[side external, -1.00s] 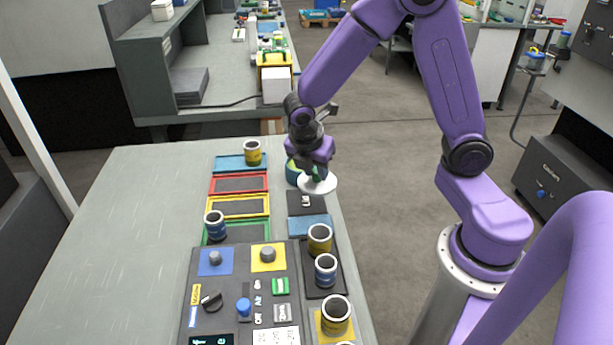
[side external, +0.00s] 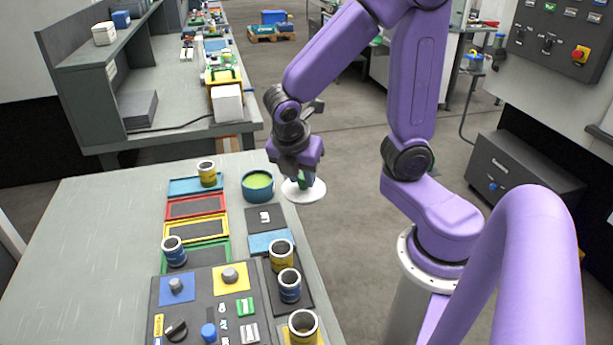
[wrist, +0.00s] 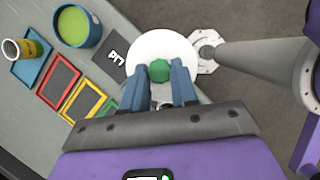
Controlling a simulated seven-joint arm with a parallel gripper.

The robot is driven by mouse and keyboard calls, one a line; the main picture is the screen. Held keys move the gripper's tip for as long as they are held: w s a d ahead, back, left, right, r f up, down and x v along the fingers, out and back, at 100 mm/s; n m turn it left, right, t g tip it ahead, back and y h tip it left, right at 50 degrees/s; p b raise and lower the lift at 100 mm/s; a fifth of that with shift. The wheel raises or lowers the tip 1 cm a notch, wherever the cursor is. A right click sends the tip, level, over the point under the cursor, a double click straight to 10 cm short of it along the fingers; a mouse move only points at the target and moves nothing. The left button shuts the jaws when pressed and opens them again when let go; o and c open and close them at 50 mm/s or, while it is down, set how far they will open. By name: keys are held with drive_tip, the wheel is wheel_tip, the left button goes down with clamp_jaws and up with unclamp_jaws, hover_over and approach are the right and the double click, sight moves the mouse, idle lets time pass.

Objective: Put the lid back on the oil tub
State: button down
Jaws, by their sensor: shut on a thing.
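The oil tub (side external: 258,187) is a round teal tub standing open at the table's far right, with green oil showing inside. It also shows at the upper left of the wrist view (wrist: 77,25). The lid (side external: 304,194) is a white disc with a green knob (wrist: 159,70). My gripper (wrist: 161,80) is shut on the knob, one blue finger on each side. It holds the lid roughly level in the air, to the right of the tub and apart from it, around the table's right edge. In the side view my gripper (side external: 303,178) hides part of the knob.
A dark pad marked LID (side external: 265,217) lies bare in front of the tub. A yellow-banded can (side external: 207,174) stands on the blue tray left of the tub. Empty red (side external: 196,206) and yellow trays lie nearer. Several cans and a control panel (side external: 205,300) fill the front.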

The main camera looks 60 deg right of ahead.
drive_tip(key=w+d+f+m+g, duration=0.1)
drive_tip(key=w+d+m, duration=0.25)
drive_tip(key=w, duration=0.65)
drive_tip(key=w+d+f+m+g, duration=0.15)
drive_tip(key=w+d, duration=0.35)
drive_tip(key=w, duration=0.5)
wheel_tip(320, 180, down, 6)
drive_tip(key=shift+s+a, duration=0.15)
drive_tip(key=shift+a, duration=0.1)
drive_tip(key=shift+f+t, duration=0.2)
drive_tip(key=shift+t, duration=0.05)
idle(0.5)
drive_tip(key=shift+c, duration=2.4)
unclamp_jaws()
drive_tip(key=shift+r, duration=0.1)
wheel_tip(320, 180, up, 9)
